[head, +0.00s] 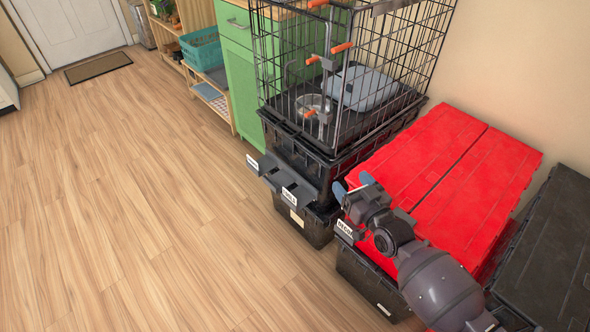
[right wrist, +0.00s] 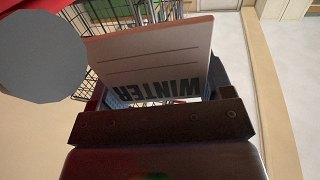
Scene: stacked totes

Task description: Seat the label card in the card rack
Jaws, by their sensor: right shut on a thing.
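In the head view my right gripper (head: 353,185) is above the front left edge of the red tote lid, its blue-tipped fingers pointing up and left. In the right wrist view it is shut on the label card (right wrist: 150,60), a pale card that reads WINTER upside down. The card's hold is hard to make out in the head view. A dark card rack (head: 308,180) juts from the front of the middle black tote stack, left of the gripper. White cards show at its front (head: 290,197) and to its left (head: 252,163). My left gripper is out of view.
A red lid (head: 440,170) covers the right stack, with a white card (head: 345,230) at its front. A wire cage (head: 350,60) stands on the middle black totes (head: 305,222). A black lid (head: 550,250) lies at far right. The wooden floor (head: 130,200) is clear.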

